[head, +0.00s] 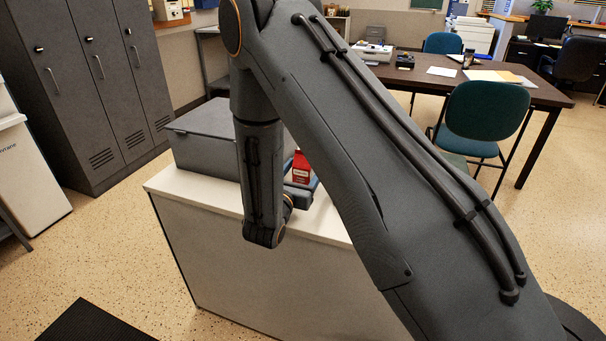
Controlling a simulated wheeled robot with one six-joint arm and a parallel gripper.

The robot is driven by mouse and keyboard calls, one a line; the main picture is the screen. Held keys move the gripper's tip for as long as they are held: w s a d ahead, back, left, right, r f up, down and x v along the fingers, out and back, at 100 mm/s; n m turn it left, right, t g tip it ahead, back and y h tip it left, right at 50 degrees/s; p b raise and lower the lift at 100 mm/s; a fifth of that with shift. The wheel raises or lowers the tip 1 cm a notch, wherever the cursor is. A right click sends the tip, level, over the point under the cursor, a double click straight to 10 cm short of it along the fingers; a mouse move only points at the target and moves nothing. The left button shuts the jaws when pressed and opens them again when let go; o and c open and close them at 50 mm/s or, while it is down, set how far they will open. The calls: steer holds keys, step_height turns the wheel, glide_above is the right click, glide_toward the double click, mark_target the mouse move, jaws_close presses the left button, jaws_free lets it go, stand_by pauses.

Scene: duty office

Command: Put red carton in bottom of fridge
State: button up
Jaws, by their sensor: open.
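The red carton (301,168) stands upright on the white-topped cabinet (335,224), partly hidden behind my arm. Only its upper part and a pale label show. My gripper (304,187) is low by the carton, largely hidden by my wrist and upper arm. Its visible dark part is close to the carton's near side. The jaws are open; whether they stand around the carton or touch it I cannot tell. I cannot make out an open fridge or its bottom shelf in this view.
A grey box (205,139) stands on the cabinet left of my wrist. Grey lockers (92,79) stand behind at left, a white bin (28,172) at far left. A wooden desk (490,86) and teal chair (484,112) stand at right.

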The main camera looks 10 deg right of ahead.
steer(key=shift+p+x, duration=0.45)
steer(key=shift+x, duration=1.9)
steer(key=shift+r, duration=0.2)
steer(key=c, duration=1.5)
